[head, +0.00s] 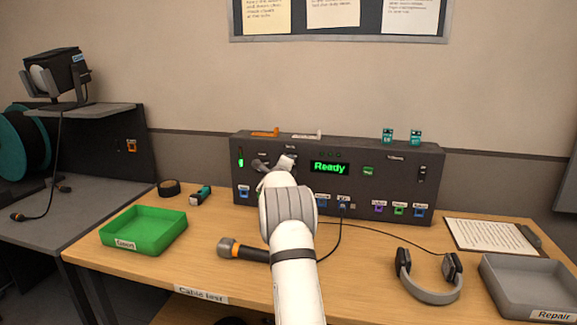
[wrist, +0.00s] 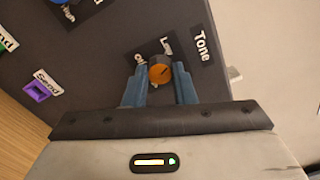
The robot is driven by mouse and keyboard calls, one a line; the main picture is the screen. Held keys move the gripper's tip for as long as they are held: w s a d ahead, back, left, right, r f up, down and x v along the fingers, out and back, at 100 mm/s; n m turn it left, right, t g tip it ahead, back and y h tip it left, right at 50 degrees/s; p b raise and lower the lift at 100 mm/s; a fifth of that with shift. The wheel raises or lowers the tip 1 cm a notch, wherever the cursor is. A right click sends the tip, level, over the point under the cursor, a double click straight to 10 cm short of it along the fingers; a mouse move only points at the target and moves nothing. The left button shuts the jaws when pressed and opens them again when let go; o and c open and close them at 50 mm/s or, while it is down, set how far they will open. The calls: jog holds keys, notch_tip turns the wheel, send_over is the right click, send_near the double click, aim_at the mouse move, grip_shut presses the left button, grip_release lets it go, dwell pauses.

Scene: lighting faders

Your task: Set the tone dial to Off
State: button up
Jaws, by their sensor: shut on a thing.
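The tone dial (wrist: 160,72) has an orange cap with a dark pointer mark and sits on the dark panel beside the "Tone" label (wrist: 201,44) in the wrist view. The blue fingers of my gripper (wrist: 160,88) are on either side of it, shut on the dial. Small white position lettering around the dial is partly covered, so I cannot tell which setting the pointer marks. In the head view, my gripper (head: 264,167) is at the left part of the control box (head: 330,208), and my arm hides the dial.
A green "Ready" display (head: 329,168) is right of my gripper. The table holds a green tray (head: 145,243), a microphone (head: 240,250), headphones (head: 430,290) and a grey Repair tray (head: 530,270). A cable runs across the table. In the wrist view, a purple socket (wrist: 38,91) is at left.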

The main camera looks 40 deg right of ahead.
jog(key=shift+a+r+n+p, duration=0.1)
jog(key=shift+n+p, duration=3.8)
jog(key=shift+n, duration=7.2)
jog(key=o, duration=1)
jog(key=b+v, duration=0.1)
jog(key=v, duration=0.6)
jog(key=shift+s+a, duration=0.15)
jog(key=shift+a, duration=0.1)
